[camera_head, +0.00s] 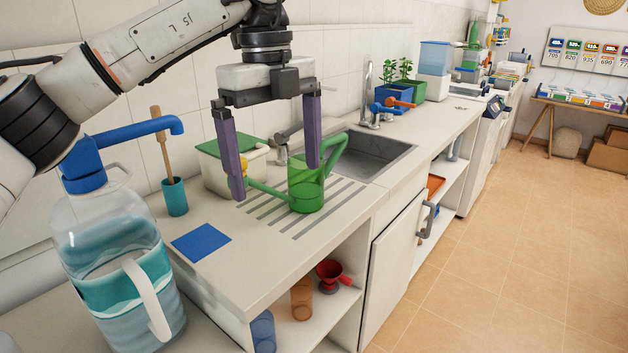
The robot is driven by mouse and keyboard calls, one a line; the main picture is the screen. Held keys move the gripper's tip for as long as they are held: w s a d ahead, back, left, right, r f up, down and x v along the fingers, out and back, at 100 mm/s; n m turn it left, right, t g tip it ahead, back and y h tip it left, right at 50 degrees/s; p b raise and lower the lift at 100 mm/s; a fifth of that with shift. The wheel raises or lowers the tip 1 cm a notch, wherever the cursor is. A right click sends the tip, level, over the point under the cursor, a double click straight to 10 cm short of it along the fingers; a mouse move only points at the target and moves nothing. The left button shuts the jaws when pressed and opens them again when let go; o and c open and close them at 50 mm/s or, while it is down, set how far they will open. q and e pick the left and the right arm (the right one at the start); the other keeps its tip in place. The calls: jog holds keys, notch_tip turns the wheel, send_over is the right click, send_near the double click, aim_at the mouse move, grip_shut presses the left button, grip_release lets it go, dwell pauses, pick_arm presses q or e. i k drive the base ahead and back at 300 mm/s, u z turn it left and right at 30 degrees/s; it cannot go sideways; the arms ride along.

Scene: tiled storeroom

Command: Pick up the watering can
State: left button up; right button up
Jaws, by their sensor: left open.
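A green watering can (303,190) stands upright on the grooved drainboard of the counter, left of the sink. Its green handle loops up on the right, and its thin spout points left with a yellow-orange end. My left gripper (275,182) is open, pointing down from above. Its two purple fingers are spread, one near the spout's end and the other in front of the can's upper part near the handle. I cannot tell whether either finger touches the can. My right gripper is not in view.
A large water jug (115,260) with a blue pump stands at the left front. The sink (365,155) is on the right.

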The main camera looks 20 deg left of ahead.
aim_at(305, 186)
jog(key=i, duration=1.2)
